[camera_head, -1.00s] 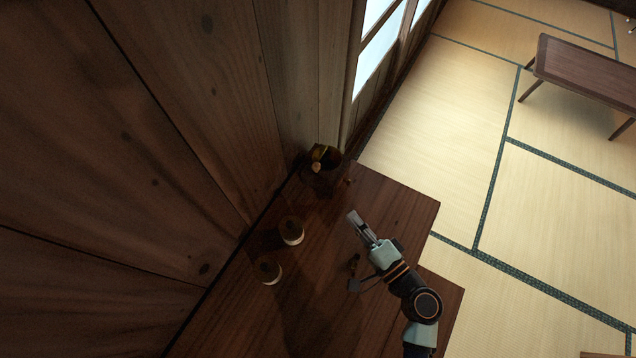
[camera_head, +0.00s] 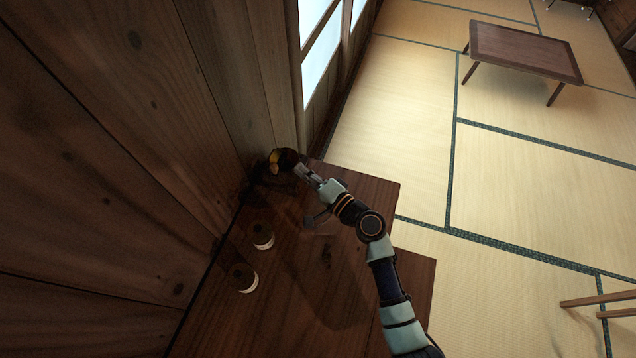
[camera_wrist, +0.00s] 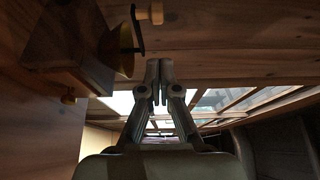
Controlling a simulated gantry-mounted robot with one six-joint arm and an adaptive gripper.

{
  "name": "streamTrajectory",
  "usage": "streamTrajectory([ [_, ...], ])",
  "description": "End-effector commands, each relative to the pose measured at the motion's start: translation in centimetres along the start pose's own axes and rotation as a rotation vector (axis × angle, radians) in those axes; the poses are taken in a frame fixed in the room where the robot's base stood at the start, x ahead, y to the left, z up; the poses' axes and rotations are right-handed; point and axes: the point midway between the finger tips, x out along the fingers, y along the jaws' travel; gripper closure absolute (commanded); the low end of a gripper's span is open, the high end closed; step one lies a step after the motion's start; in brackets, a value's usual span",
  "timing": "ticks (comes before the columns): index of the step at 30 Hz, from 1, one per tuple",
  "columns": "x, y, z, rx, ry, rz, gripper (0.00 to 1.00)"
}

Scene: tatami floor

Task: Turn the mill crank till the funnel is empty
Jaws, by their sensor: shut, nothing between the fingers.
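The mill (camera_head: 277,173) stands at the far corner of the dark wooden counter, against the plank wall, dim in the head view. In the wrist view its wooden body (camera_wrist: 75,45) is at the left, with a brass-coloured funnel (camera_wrist: 119,48). A dark crank arm (camera_wrist: 137,30) runs beside the funnel, with a light wooden knob (camera_wrist: 149,15) near its upper end. My gripper (camera_head: 301,169) is at the mill's right side, shut and empty. In the wrist view its fingertips (camera_wrist: 159,65) are below the knob and apart from it. The funnel's contents cannot be made out.
Two round containers with pale sides, a farther one (camera_head: 262,237) and a nearer one (camera_head: 245,278), stand on the counter (camera_head: 300,300) near the wall. The counter's right edge drops to the tatami floor. A low table (camera_head: 525,50) stands well away at upper right.

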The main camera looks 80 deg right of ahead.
Motion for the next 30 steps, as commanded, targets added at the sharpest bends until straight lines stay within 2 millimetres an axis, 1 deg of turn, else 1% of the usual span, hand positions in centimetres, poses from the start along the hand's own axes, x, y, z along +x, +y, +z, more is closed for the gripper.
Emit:
streamTrajectory([
  [1, 0.9, -0.1, 0.6, 0.000, -0.005, 0.000, 1.00],
  [3, 1.6, -0.1, 1.5, 0.000, -0.005, 0.001, 1.00],
  [6, 2.4, 0.0, 2.3, 0.001, -0.003, 0.001, 1.00],
  [10, 2.9, 0.0, 2.8, 0.001, -0.001, 0.000, 1.00],
  [20, 3.0, 0.1, 2.9, 0.000, 0.000, 0.000, 1.00],
  [26, 4.6, 0.2, 4.8, -0.002, -0.003, -0.001, 1.00],
  [30, 5.0, 0.0, 5.0, -0.001, 0.001, 0.000, 1.00],
])
